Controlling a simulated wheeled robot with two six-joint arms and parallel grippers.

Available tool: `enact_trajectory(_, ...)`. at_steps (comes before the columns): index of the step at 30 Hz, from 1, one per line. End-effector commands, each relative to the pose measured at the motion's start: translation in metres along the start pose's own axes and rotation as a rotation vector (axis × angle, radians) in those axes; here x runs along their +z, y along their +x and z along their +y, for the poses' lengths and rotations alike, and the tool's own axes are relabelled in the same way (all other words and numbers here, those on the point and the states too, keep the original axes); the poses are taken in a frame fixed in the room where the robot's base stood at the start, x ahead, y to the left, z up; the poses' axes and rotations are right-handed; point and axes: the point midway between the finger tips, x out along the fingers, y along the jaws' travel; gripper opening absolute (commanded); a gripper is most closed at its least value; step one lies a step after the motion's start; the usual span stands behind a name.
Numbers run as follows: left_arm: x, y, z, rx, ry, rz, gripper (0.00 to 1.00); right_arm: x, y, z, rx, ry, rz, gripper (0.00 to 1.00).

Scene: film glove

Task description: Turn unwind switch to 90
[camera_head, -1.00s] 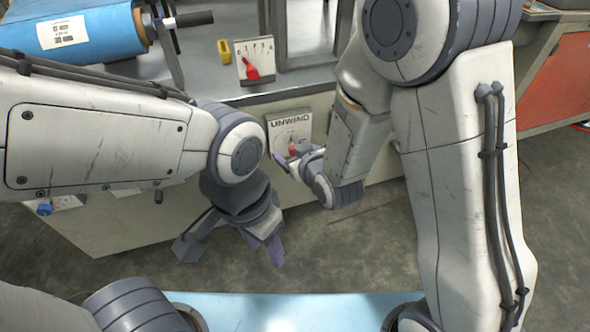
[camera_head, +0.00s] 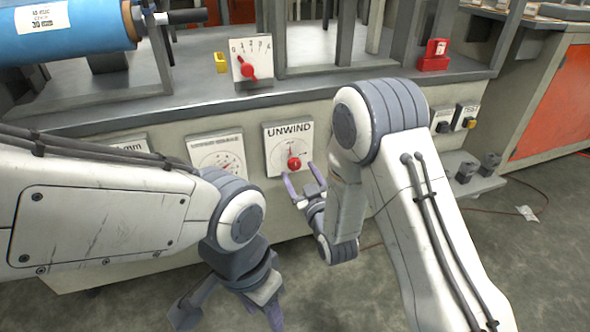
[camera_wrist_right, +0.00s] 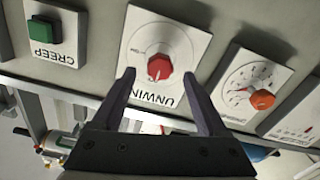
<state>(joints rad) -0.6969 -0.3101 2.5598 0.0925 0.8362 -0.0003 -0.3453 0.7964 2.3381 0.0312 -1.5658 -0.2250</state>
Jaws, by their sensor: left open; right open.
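The unwind switch is a red round knob (camera_head: 294,163) on a white plate (camera_head: 275,150) marked UNWIND, on the front of the grey machine. In the right wrist view the plate appears upside down, with the red knob (camera_wrist_right: 159,67) just beyond the fingertips. My right gripper (camera_head: 302,177) is open and empty, just below and in front of the knob, apart from it. In the wrist view its two fingers (camera_wrist_right: 158,82) stand either side of the knob's line. The dial's fine marks are too small to read. My left gripper (camera_head: 230,312) is open and empty, low and away from the switch.
Another dial plate (camera_head: 217,155) sits left of UNWIND. A green CREEP button (camera_wrist_right: 42,29) shows in the wrist view. A lever plate (camera_head: 250,62) with a red pointer stands on the ledge above. A blue roll (camera_head: 75,32) is upper left. Open floor lies below.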

Motion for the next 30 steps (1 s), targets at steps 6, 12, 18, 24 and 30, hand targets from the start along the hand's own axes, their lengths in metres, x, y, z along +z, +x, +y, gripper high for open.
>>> enact_trajectory(6,0.001,0.011,-0.001,0.0,0.0,0.0,0.5,0.002,0.032,0.0,0.001,0.0,0.001,0.76)
enact_trajectory(12,0.001,0.013,-0.001,0.0,0.0,0.0,0.5,0.001,0.041,0.0,0.0,0.0,-0.001,0.76)
enact_trajectory(18,0.001,0.013,-0.001,0.0,0.0,0.0,0.5,0.0,0.042,0.0,0.0,0.0,-0.002,0.76)
enact_trajectory(24,0.001,0.013,-0.001,0.0,0.0,0.0,0.5,0.0,0.041,0.0,-0.001,0.0,-0.002,0.07)
enact_trajectory(30,0.001,0.013,-0.001,0.0,0.0,0.0,0.5,0.001,0.041,-0.001,-0.001,0.005,-0.002,0.0)
